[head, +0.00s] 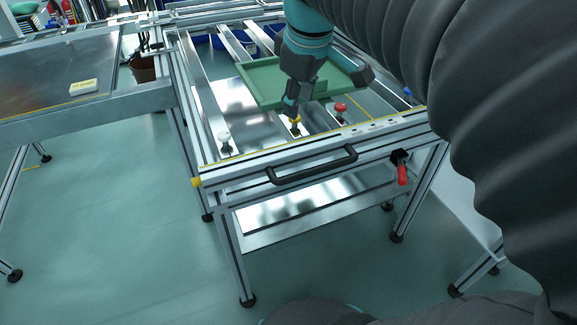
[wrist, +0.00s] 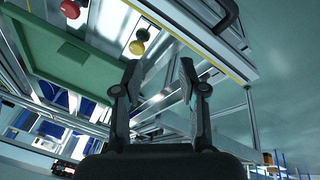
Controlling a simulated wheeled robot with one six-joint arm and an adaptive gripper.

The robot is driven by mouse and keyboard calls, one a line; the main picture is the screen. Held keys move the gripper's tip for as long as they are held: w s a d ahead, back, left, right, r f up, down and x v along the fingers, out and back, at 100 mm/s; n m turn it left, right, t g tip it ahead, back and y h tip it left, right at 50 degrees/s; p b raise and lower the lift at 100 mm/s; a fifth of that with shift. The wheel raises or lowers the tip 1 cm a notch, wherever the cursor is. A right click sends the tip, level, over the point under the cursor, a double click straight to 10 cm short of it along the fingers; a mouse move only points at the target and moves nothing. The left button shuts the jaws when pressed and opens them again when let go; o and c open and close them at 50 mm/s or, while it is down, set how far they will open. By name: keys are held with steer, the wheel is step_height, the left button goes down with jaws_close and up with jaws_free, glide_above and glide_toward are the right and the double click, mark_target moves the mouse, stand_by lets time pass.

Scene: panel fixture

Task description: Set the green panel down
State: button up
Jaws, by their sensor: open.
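The green panel (head: 262,88) is a shallow rimmed tray shape over the rails of the panel fixture (head: 215,155) in the head view. My wrist hides part of it, and I cannot tell whether it rests on the rails. The panel fills the upper left of the wrist view (wrist: 40,38). My gripper (wrist: 160,75) is open, with nothing between its fingers, and the panel lies to its left, apart from it. In the head view my gripper (head: 291,104) is at the panel's near edge, close to the yellow knob (head: 295,125).
A red knob (head: 340,108), a white knob (head: 224,138) and a blue knob (head: 408,92) stand along the fixture. A black handle (head: 312,165) and a red lever (head: 402,174) are on its front. A metal table (head: 40,75) with a small box (head: 84,87) stands left.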

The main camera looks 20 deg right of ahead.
steer(key=s+a+f+m+t, duration=0.2)
steer(key=s+a+f+m, duration=0.2)
steer(key=s+f+m, duration=0.3)
steer(key=s+f, duration=0.5)
steer(key=shift+a, duration=0.15)
stand_by(0.6)
